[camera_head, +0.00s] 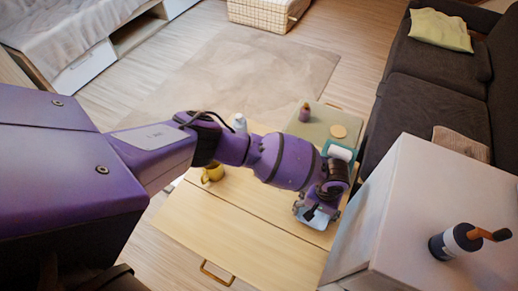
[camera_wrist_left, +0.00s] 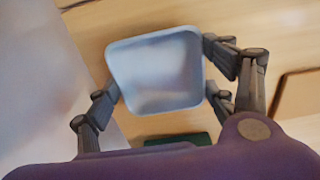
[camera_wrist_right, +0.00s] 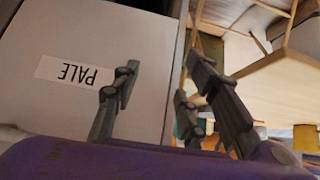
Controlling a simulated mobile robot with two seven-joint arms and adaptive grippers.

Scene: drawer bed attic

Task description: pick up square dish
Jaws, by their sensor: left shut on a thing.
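The square dish (camera_wrist_left: 155,70) is light blue with rounded corners and a raised rim. In the left wrist view it sits between the fingers of my left gripper (camera_wrist_left: 160,76), which is shut on its opposite sides. In the head view part of the dish (camera_head: 317,217) shows below my left gripper (camera_head: 318,211), over the right part of the wooden table (camera_head: 215,225). I cannot tell whether it touches the tabletop. My right gripper (camera_wrist_right: 165,82) is open and empty, near a white surface labelled "PALE" (camera_wrist_right: 72,72). It does not show in the head view.
A yellow mug (camera_head: 212,173) and a white bottle (camera_head: 240,123) stand on the table beside my left arm. A green mat area (camera_head: 312,130) holds a small dark bottle (camera_head: 305,113) and a tan disc (camera_head: 338,131). A white cabinet (camera_head: 420,190) and dark sofa (camera_head: 437,80) border the right.

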